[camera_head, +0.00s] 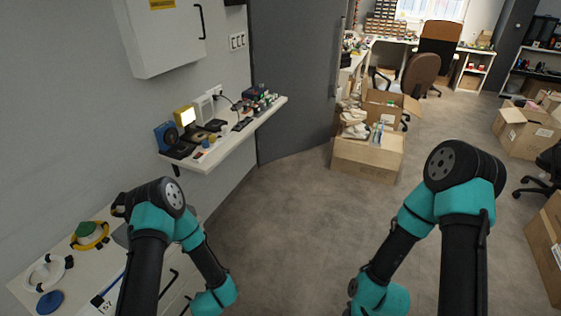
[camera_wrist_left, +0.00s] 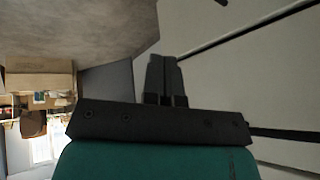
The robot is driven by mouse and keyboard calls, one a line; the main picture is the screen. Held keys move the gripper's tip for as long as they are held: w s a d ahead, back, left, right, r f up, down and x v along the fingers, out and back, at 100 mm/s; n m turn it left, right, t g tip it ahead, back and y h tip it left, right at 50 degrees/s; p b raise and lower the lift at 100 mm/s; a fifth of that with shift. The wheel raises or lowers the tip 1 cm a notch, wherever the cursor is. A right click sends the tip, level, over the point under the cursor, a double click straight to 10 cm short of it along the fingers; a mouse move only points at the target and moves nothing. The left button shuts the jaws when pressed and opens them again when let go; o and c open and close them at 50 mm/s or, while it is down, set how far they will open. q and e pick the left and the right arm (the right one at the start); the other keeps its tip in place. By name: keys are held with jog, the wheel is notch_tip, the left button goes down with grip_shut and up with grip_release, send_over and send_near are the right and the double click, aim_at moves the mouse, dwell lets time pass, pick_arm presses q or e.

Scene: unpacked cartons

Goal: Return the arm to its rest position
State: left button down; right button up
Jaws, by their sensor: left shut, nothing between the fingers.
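My left arm (camera_head: 150,245) and my right arm (camera_head: 462,240) are both in the head view, bent, with their forearms running down to the bottom edge. Neither gripper shows there. In the left wrist view my left gripper (camera_wrist_left: 163,75) has its two dark fingers side by side. It is shut with nothing between the fingers. My right gripper is outside both views.
A white bench (camera_head: 25,280) with a yellow and green item (camera_head: 89,234) and other small things stands at the lower left. A wall shelf (camera_head: 205,158) holds several devices. Cartons (camera_head: 368,155) stand on the floor. The grey floor (camera_head: 290,235) between my arms is clear.

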pick_arm(q)
jog(key=s+d+r+n+g+h, duration=0.1)
jog(key=s+d+r+g+h, duration=0.1)
jog(key=s+r, duration=0.3)
jog(key=s+d+r+n+g+h, duration=0.1)
jog(key=s+r+g+h, duration=0.2)
jog(key=s+r, duration=0.3)
jog(key=shift+d+r+h, duration=0.4)
jog(key=shift+h, duration=0.1)
jog(key=shift+s, duration=0.1)
